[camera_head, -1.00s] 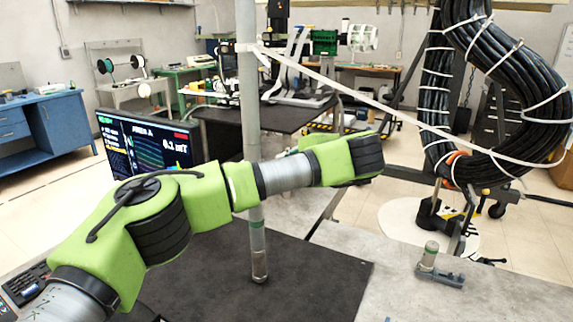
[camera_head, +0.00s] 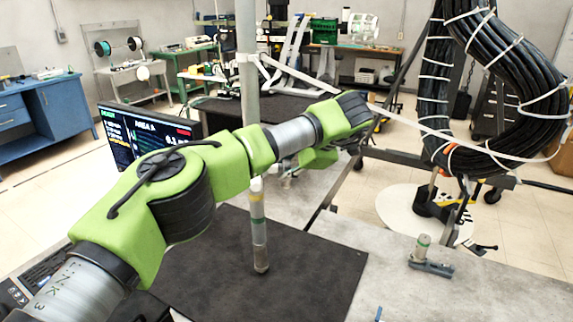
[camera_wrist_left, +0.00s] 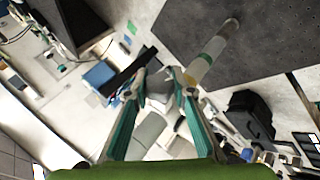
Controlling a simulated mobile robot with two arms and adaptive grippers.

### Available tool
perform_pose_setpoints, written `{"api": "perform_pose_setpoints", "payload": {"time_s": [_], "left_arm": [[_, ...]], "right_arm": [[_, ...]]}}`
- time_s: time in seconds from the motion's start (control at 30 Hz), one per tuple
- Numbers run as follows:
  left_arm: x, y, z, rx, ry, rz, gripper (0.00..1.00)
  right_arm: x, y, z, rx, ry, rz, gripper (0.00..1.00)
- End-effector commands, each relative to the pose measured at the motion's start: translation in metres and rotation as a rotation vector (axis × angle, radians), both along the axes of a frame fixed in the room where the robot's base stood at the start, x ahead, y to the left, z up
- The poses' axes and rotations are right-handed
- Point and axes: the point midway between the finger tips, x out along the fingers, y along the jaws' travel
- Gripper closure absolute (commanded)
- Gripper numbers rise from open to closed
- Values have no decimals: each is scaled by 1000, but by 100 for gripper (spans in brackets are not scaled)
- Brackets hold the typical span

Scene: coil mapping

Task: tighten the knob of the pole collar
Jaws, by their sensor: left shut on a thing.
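The pole (camera_head: 247,100) stands upright on the dark mat, its middle hidden behind my left arm. Its lower part (camera_head: 259,240) has coloured bands and also shows in the left wrist view (camera_wrist_left: 213,50). In the left wrist view my left gripper (camera_wrist_left: 165,82) has its teal-lined fingers around a small grey piece (camera_wrist_left: 158,90), apparently the collar's knob, beside the pole. The collar itself cannot be made out clearly. My right gripper is not seen.
A dark mat (camera_head: 200,290) covers the table around the pole's foot. A monitor (camera_head: 150,135) stands behind my arm. A small clamp-like device (camera_head: 430,258) sits on the right. A thick black cable bundle (camera_head: 520,80) hangs at right, and a white strap (camera_head: 400,117) runs from the pole.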

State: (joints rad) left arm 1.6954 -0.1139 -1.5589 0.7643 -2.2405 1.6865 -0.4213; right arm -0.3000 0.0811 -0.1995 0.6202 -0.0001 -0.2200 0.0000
Motion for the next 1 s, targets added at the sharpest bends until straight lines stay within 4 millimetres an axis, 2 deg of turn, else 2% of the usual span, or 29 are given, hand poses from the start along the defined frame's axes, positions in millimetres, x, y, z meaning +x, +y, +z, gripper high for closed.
{"api": "perform_pose_setpoints", "payload": {"time_s": [0.17, 0.2, 0.23, 0.67, 0.77, 1.0], "left_arm": [[0, 0, -1, 0, 0, -1, 99], [0, 0, -1, 0, 0, -1, 67], [0, 0, -1, 0, 0, -1, 60], [-3, -3, 5, 0, -3, -1, 60], [-9, -10, 15, 1, -3, -2, 60], [-35, -35, 53, 1, -4, -3, 60]], "right_arm": [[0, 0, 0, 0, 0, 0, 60], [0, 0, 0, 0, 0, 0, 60], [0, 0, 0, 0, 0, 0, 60], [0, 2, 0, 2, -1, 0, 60], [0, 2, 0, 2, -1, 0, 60], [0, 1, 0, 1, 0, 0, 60]]}}
